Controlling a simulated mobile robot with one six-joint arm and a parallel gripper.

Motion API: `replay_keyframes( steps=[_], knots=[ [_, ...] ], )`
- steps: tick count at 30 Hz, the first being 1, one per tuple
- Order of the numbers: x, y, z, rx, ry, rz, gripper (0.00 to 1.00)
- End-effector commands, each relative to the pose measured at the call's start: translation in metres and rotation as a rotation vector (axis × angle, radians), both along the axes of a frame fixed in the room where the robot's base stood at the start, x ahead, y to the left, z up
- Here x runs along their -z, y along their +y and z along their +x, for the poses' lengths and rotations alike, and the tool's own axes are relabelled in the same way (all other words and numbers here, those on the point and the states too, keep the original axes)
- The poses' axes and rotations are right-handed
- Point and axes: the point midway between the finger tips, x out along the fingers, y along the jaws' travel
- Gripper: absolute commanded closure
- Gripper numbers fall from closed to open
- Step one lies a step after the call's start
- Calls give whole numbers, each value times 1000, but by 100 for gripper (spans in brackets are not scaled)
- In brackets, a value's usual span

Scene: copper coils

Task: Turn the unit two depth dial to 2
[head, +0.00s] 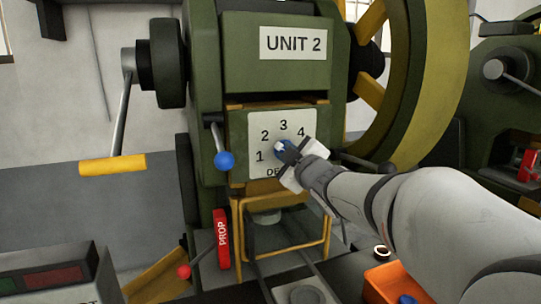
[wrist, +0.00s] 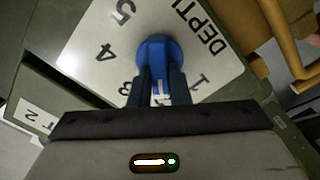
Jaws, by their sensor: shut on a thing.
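The depth dial is a blue knob (head: 281,144) on the white scale plate (head: 255,121) under the UNIT 2 sign. The numbers 1 to 4 show in the head view, and 5 also shows in the wrist view. My gripper (head: 286,150) is shut on the knob, its dark fingers on either side of it. A white mark between the fingers points between 3 and 1, where my gripper hides the 2. In the head view it seems to face the 2.
A blue-ball lever (head: 224,160) hangs just left of the plate. A yellow-handled crank (head: 112,165) is at left, a large flywheel (head: 428,75) at right. An orange bin (head: 383,288) stands below my arm.

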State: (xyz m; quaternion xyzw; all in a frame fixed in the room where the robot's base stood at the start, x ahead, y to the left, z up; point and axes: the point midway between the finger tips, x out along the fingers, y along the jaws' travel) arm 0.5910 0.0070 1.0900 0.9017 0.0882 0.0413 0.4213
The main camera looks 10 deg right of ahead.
Motion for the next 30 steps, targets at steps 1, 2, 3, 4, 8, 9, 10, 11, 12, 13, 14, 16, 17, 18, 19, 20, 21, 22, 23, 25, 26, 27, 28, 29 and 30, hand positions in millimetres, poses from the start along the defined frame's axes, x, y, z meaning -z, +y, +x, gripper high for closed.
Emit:
replay_keyframes(
  steps=[1, 2, 3, 4, 8, 9, 10, 11, 12, 13, 14, 16, 17, 18, 19, 20, 21, 22, 23, 25, 26, 27, 28, 29, 30],
  knots=[
    [1, 0, 0, 0, 1, 0, 100],
    [1, 0, 0, 0, 1, 0, 100],
    [1, 0, 0, 0, 2, 1, 100],
    [1, 0, 0, 0, 2, 1, 100],
    [1, 0, 0, 0, 2, 1, 80],
    [1, 0, 0, 0, 2, 1, 76],
    [1, 0, 0, 0, 2, 1, 74],
    [1, 0, 0, 0, 2, 1, 71],
    [0, 0, 0, 0, 2, 1, 68],
    [0, 0, 0, 0, 2, 1, 66],
    [0, 0, 0, 0, 2, 1, 63],
    [0, 0, 0, -1, 1, 1, 62],
    [0, 0, 0, -1, 1, 1, 62],
    [0, 0, 0, -1, 1, 1, 62],
    [0, 0, 0, 0, 0, 1, 62],
    [0, 0, 0, 0, 0, 1, 62],
    [0, 0, 0, 0, 0, 1, 62],
    [0, 0, -1, 0, 0, 1, 62],
    [0, -1, -3, 0, 0, 1, 62],
    [-1, -2, -9, 1, -1, 1, 62],
    [-2, -3, -12, 1, -1, 1, 62],
    [-2, -4, -18, 1, 0, 0, 62],
    [-2, -5, -23, 1, -1, 0, 62],
    [-2, -6, -28, 1, -2, 0, 62],
    [-2, -7, -35, 2, -1, 0, 62]
  ],
)
